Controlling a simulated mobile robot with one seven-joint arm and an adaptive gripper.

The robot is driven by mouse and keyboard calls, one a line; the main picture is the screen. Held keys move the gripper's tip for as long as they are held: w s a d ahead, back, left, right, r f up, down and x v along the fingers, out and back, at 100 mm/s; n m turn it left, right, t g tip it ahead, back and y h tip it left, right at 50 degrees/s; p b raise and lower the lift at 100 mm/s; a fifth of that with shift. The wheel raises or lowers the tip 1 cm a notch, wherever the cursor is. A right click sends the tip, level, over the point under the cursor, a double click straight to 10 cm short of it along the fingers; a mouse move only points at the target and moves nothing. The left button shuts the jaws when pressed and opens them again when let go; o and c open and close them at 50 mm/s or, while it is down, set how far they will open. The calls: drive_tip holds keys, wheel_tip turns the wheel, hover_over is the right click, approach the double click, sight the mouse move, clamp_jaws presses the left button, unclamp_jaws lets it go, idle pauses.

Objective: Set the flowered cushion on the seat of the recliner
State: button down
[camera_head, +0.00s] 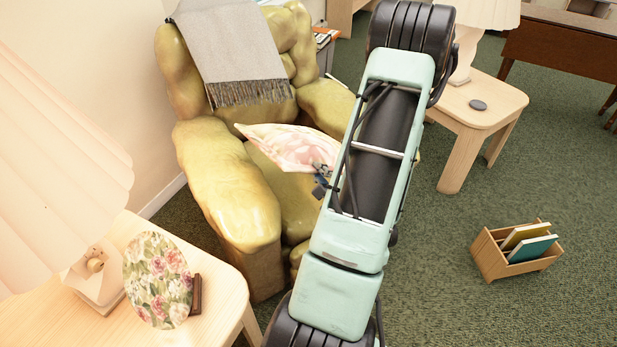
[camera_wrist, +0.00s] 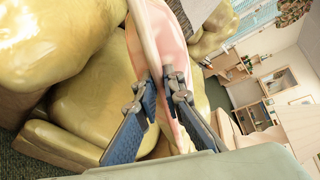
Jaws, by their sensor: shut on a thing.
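The flowered cushion (camera_head: 290,145), cream and pale pink, is held over the seat of the yellow-green recliner (camera_head: 285,195). It lies tilted in the head view, its right end partly hidden by my arm. My gripper (camera_head: 322,180) is shut on that right edge. In the wrist view my gripper (camera_wrist: 162,85) pinches the cushion (camera_wrist: 172,50), which runs up between the fingers, with the recliner (camera_wrist: 60,90) around it. I cannot tell whether the cushion touches the seat.
A grey fringed throw (camera_head: 232,50) hangs over the recliner's back. Another table (camera_head: 475,110) stands right. A wooden book holder (camera_head: 515,255) is on the green carpet.

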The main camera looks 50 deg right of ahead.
drive_tip(key=shift+w+d+f+b, duration=0.45)
drive_tip(key=shift+w+f+b, duration=0.05)
drive_tip(key=shift+b, duration=2.35)
drive_tip(key=b, duration=0.2)
drive_tip(key=shift+w+d+b, duration=0.1)
drive_tip(key=shift+w+b, duration=0.05)
drive_tip(key=shift+b, duration=0.2)
drive_tip(key=shift+w+d+f, duration=0.1)
drive_tip(key=shift+w+d, duration=0.05)
drive_tip(key=shift+w+d+f, duration=0.35)
drive_tip(key=shift+w+d, duration=0.2)
drive_tip(key=shift+w, duration=0.05)
drive_tip(key=shift+w+d+f, duration=0.3)
drive_tip(key=shift+w+d, duration=0.25)
drive_tip(key=shift+w, duration=0.05)
drive_tip(key=w+d+f+b, duration=0.1)
drive_tip(key=f, duration=0.1)
drive_tip(key=w+d+f+b, duration=0.1)
drive_tip(key=w+d+f, duration=0.1)
drive_tip(key=w+f, duration=0.1)
drive_tip(key=shift+d+f+b, duration=0.25)
drive_tip(key=shift+f+b, duration=0.05)
drive_tip(key=shift+b, duration=0.1)
drive_tip(key=shift+w+d+f+b, duration=0.1)
drive_tip(key=shift+f+b, duration=0.45)
drive_tip(key=shift+f, duration=0.35)
drive_tip(key=shift+w+d+f+b, duration=0.1)
drive_tip(key=shift+f+b, duration=0.4)
drive_tip(key=shift+f, duration=0.4)
